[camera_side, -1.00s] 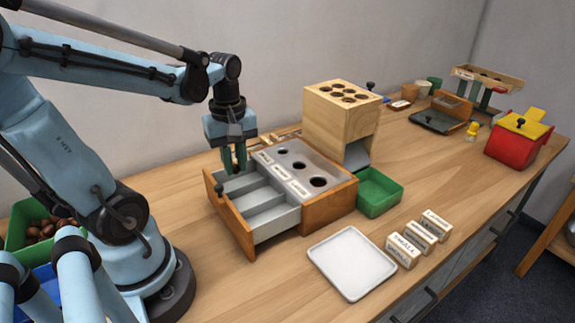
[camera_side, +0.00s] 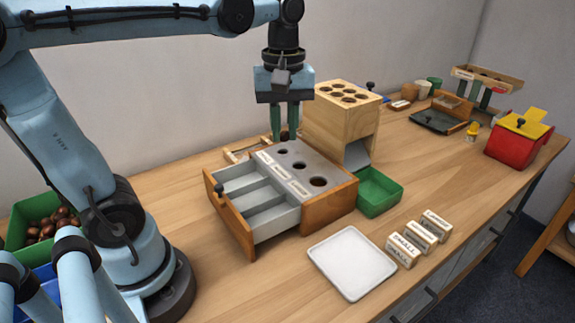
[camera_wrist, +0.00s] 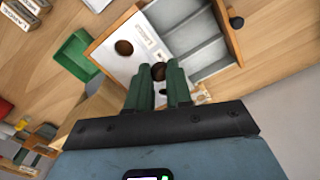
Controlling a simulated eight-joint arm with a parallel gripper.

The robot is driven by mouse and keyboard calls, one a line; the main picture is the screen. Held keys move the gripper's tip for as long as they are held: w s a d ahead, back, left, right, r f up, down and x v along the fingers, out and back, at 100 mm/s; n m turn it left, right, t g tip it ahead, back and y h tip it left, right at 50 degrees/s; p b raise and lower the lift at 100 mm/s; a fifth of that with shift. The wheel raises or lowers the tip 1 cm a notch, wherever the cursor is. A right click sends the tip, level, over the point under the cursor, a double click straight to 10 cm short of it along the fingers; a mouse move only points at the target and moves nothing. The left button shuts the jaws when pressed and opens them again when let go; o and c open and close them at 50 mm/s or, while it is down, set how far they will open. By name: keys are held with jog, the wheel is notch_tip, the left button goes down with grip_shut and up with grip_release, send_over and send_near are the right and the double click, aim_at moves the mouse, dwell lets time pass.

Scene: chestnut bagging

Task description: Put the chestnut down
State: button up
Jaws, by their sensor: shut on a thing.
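My gripper (camera_side: 285,137) points straight down near the back of the wooden sorting box (camera_side: 328,205). Its green fingers are shut on a small dark brown chestnut (camera_wrist: 158,71), which shows between the fingertips in the wrist view. The side view shows little of it. The box has a grey top with round holes of different sizes and label plates. Its drawer (camera_side: 222,203) is pulled out to the left, with long grey compartments that look empty. In the wrist view the box top (camera_wrist: 118,65) lies just beyond the fingertips.
A tall wooden block with holes (camera_side: 342,118) stands close to the right of my gripper. A green tray (camera_side: 380,190) sits at the box's right, a white tray (camera_side: 352,262) in front. A green bin (camera_side: 20,222) of chestnuts is at far left. Labelled blocks (camera_side: 402,250) stand at the right.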

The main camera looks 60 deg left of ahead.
jog(key=shift+w+a, duration=0.25)
jog(key=shift+w, duration=0.05)
send_over(265, 158)
notch_tip(265, 158, down, 7)
jog(key=shift+d+r, duration=0.1)
jog(key=shift+r, duration=0.1)
jog(key=shift+f, duration=2.05)
jog(key=shift+f, duration=0.1)
jog(key=o, duration=0.8)
